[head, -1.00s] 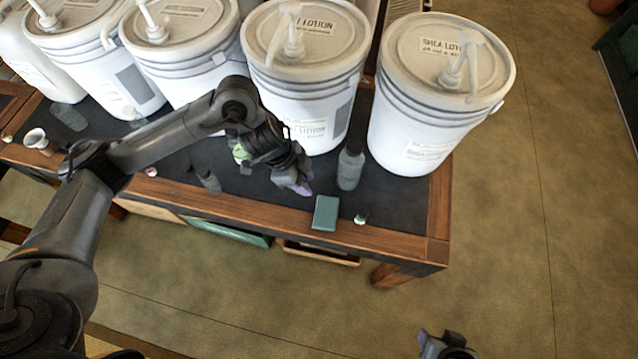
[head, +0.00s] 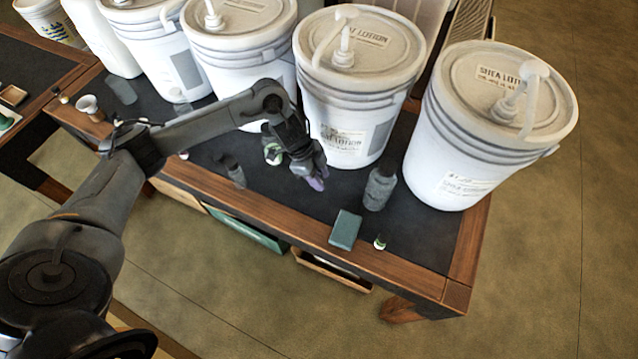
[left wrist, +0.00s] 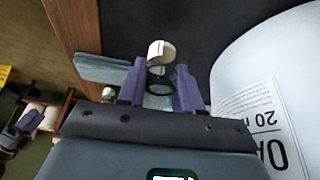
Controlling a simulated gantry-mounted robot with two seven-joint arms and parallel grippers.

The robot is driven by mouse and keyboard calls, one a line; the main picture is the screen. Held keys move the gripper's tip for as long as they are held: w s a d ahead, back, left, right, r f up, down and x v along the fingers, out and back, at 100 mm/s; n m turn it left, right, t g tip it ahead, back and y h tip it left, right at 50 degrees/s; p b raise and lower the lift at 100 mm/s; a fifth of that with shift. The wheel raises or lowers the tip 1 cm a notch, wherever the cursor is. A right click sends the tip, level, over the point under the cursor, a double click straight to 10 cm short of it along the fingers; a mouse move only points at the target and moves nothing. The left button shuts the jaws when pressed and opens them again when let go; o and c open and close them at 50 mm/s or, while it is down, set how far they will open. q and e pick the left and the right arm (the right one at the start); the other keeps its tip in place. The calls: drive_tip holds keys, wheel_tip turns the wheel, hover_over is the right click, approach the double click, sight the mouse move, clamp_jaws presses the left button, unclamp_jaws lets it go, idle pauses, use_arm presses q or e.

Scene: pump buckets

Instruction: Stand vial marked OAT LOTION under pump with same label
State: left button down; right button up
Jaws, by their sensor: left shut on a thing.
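My left gripper (head: 314,178) is low over the dark tabletop, in front of the bucket labelled OAT LOTION (head: 352,90). In the left wrist view its purple fingers (left wrist: 160,90) are shut on a small vial (left wrist: 158,50) with a cream-coloured part; its lettering is unreadable. The head view hides the vial behind the gripper. The OAT LOTION bucket has a white pump (head: 344,45) on its lid; its label also shows in part in the left wrist view (left wrist: 262,125). My right gripper (left wrist: 28,125) appears small at the left wrist view's edge, its opening unclear.
A grey bottle (head: 379,188) stands right of the gripper. A teal box (head: 345,230) and a small green-marked vial (head: 380,243) are near the front edge. A SHEA LOTION bucket (head: 480,130) is at the right, more buckets at the left.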

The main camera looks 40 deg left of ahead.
use_arm(q)
drive_tip(key=shift+f+b, duration=0.35)
drive_tip(key=shift+f, duration=1.7)
drive_tip(key=shift+f, duration=0.1)
drive_tip(key=c, duration=0.8)
unclamp_jaws()
drive_tip(key=shift+o, duration=0.2)
drive_tip(key=shift+a+r, duration=0.1)
drive_tip(key=shift+r, duration=0.4)
drive_tip(key=p+v, duration=0.1)
drive_tip(key=v, duration=1)
drive_tip(key=shift+a+p, duration=0.2)
drive_tip(key=shift+p, duration=0.15)
drive_tip(key=shift+r, duration=0.1)
